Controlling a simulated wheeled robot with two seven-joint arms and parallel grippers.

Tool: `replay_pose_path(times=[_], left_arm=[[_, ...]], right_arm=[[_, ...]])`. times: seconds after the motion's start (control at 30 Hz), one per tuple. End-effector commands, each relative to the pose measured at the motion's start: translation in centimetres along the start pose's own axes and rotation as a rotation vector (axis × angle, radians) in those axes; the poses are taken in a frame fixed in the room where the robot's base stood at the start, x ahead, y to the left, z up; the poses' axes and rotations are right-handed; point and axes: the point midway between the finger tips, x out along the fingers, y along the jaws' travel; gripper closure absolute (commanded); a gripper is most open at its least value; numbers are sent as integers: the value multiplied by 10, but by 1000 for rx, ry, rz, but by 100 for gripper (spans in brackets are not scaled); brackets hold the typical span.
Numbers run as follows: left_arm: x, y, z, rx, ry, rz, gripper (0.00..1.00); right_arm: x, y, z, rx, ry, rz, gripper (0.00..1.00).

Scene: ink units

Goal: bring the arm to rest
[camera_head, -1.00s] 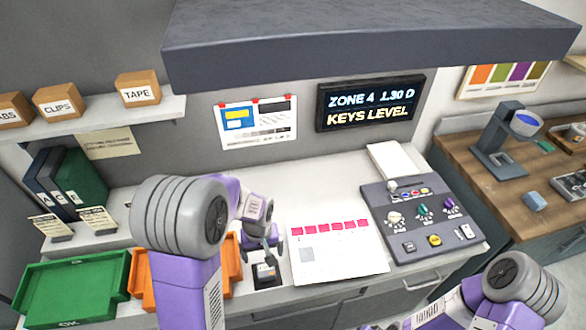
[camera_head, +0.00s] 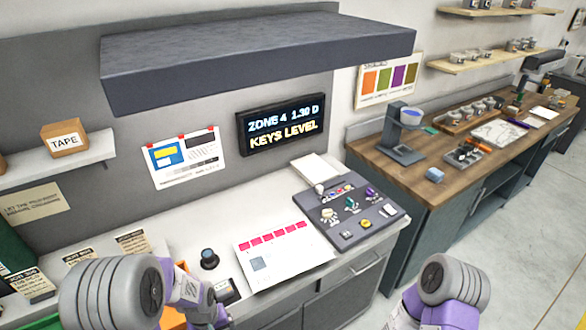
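My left arm (camera_head: 113,293) comes in at the lower left and reaches over the front of the pale worktop. My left gripper (camera_head: 212,316) is partly seen at its end near the bottom edge; its fingers are not clear, so I cannot tell whether it is open. My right arm (camera_head: 446,285) shows at the lower right over the floor, apart from the furniture. Its gripper is out of view.
A grey control panel (camera_head: 350,215), a printed sheet (camera_head: 284,254), a dark knob (camera_head: 209,258) and a small black device (camera_head: 228,292) are on the worktop. A dark overhead hood (camera_head: 250,58) hangs above. A wooden bench (camera_head: 430,186) stands right; floor (camera_head: 520,240) is clear.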

Motion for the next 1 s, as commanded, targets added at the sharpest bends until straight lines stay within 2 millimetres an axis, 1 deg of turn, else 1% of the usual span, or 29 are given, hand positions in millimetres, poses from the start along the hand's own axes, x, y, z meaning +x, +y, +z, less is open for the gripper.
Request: replay_pose_path(times=[0.03,0.17,0.2,0.27,0.3,0.4,0.5,0.6,0.67,1.0], left_arm=[[25,0,7,19,-13,5,9],[76,5,26,76,-34,41,9],[94,7,35,95,-43,57,9],[124,11,50,125,-57,88,9],[144,15,62,144,-66,113,9],[190,27,93,181,-84,189,9],[217,39,116,200,-85,257,9],[228,48,129,207,-80,301,9],[230,51,133,211,-75,316,9],[229,53,134,212,-70,324,9]], right_arm=[[11,4,-1,0,2,0,57],[27,10,-2,-1,1,0,57],[34,12,-2,0,1,0,57],[44,16,-2,0,0,0,57],[52,19,-2,0,0,0,57],[71,27,-3,0,0,0,57],[84,31,-4,0,0,0,57],[90,34,-4,0,0,0,57],[91,34,-4,0,0,0,57],[90,33,-4,0,1,0,57]])
